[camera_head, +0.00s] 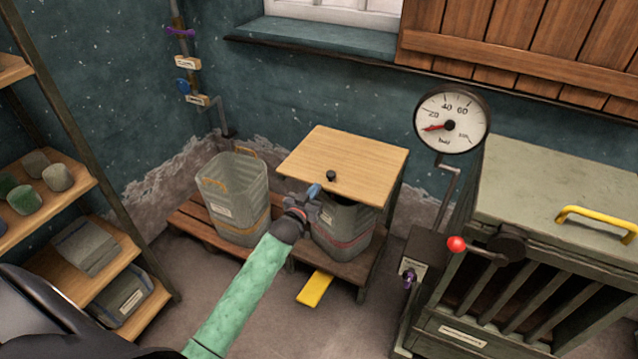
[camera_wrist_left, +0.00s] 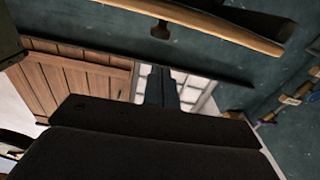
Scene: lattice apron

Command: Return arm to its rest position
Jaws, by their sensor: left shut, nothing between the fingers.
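My left arm, in a green sleeve, reaches up from the bottom of the head view. Its gripper (camera_head: 315,200) is shut and empty, just in front of the near edge of a square wooden top (camera_head: 350,155) and above a grey bin with a red band (camera_head: 342,240). Whether it touches the wooden top or bin cannot be told. In the left wrist view the dark gripper body fills the lower part, and a wooden edge (camera_wrist_left: 215,22) crosses above. My right gripper is in neither view.
A grey bin with a yellow band (camera_head: 235,205) stands left of the gripper. A wooden shelf (camera_head: 85,265) is at the left. A grey-green slatted cabinet (camera_head: 560,200) with a red-knobbed lever (camera_head: 457,244) is at the right, below a gauge (camera_head: 452,121). A yellow pedal (camera_head: 315,289) lies low.

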